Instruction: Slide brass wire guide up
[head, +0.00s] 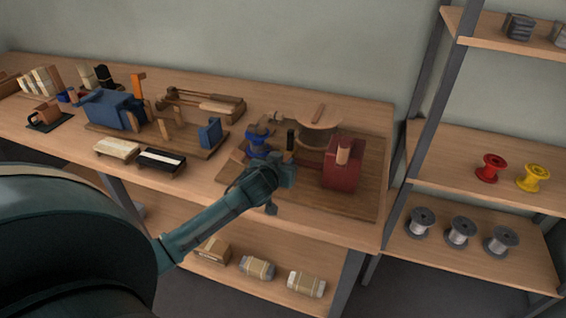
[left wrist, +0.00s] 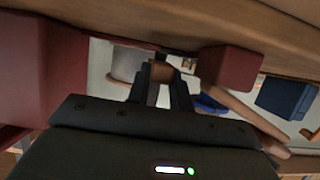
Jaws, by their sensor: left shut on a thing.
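My left gripper (head: 285,167) reaches over the board with the red block, on the right part of the bench. In the left wrist view its two dark fingers (left wrist: 161,85) are close together and shut on a small brown piece (left wrist: 161,71), which looks like the brass wire guide. Only a little of that piece shows between the fingers. In the head view the gripper hides the guide. A dark upright post (head: 290,139) stands just behind the gripper. The red block (head: 344,172) with a wooden top piece is close to the gripper's right. My right gripper is not in view.
A wooden spool (head: 319,124) stands behind the gripper, with blue parts (head: 257,136) to its left. A shelf (head: 490,165) with spools stands at the right.

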